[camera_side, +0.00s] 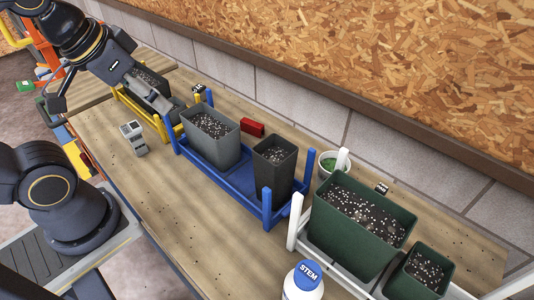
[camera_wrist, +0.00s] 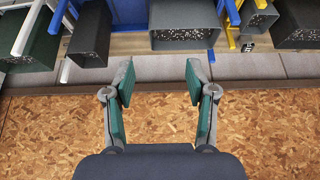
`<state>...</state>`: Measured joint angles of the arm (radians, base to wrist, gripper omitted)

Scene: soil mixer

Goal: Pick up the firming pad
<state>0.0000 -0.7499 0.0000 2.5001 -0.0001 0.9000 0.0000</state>
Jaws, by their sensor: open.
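I cannot tell for sure which object is the firming pad. One candidate is a small red block (camera_side: 252,128) lying on the bench behind the large grey pot. Another is a small light-grey block with a dark-marked top (camera_side: 133,137), standing on the bench left of the blue rack. Neither is clear in the wrist view. My gripper (camera_side: 156,98) is above the yellow rack at the far left end of the bench. In the wrist view my gripper (camera_wrist: 158,80) is open, with teal pads apart and nothing between them.
A blue rack (camera_side: 225,180) holds a grey pot (camera_side: 211,140) and a dark pot (camera_side: 274,168). A white rack (camera_side: 296,220) holds green pots (camera_side: 355,228). A STEM bottle (camera_side: 303,283) stands at the front. The wall (camera_side: 340,50) runs behind. The bench's front left is clear.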

